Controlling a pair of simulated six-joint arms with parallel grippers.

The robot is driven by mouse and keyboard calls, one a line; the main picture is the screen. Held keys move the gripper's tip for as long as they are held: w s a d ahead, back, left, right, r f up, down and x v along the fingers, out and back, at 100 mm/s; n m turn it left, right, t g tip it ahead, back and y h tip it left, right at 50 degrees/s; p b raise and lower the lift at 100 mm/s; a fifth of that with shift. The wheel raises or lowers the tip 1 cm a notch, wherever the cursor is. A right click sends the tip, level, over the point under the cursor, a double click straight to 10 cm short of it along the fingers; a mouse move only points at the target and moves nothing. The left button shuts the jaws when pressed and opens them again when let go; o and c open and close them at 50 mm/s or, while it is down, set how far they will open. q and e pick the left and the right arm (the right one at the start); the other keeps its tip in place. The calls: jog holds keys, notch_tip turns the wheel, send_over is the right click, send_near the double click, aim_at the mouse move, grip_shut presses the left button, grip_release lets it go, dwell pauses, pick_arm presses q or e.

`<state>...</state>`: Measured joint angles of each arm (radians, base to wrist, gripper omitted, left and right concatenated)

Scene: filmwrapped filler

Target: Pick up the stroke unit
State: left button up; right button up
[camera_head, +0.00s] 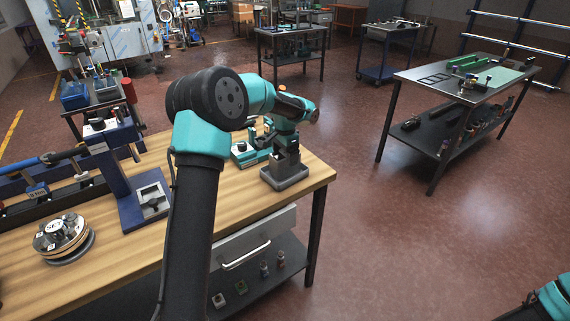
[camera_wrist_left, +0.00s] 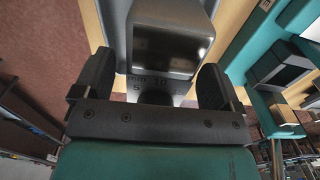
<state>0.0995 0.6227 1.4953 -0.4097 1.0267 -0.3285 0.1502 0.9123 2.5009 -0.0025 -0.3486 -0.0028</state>
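A grey block-like unit on a wider grey base (camera_head: 285,176) stands on the wooden bench near its right end; I take it for the stroke unit. In the left wrist view, its block (camera_wrist_left: 168,48) has a dark glossy face and a printed mm scale. My left gripper (camera_head: 284,148) points down over it. In the left wrist view, the fingers of my left gripper (camera_wrist_left: 155,78) are open on either side of the block, with visible gaps. Part of my right arm shows at the lower right of the head view; its gripper is out of view.
A teal and grey device (camera_head: 246,153) stands just left of the unit. A blue stand (camera_head: 122,175) and a round layered fixture (camera_head: 62,238) are further left on the wooden bench (camera_head: 125,262). A drawer (camera_head: 250,240) is under the bench top.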

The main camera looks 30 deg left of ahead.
pick_arm(q)
jog(key=c, duration=1.2)
jog(key=shift+r, duration=0.15)
jog(key=shift+r, duration=1.2)
jog(key=shift+s+d+r, duration=0.2)
jog(key=shift+s+r, duration=0.1)
jog(key=shift+r, duration=0.2)
jog(key=s+d, duration=0.2)
jog(key=s, duration=0.2)
jog(key=s+d+r, duration=0.1)
jog(key=s+d, duration=0.2)
jog(key=s, duration=0.1)
jog(key=s+d, duration=0.3)
jog(key=s, duration=0.2)
jog(key=shift+r, duration=0.15)
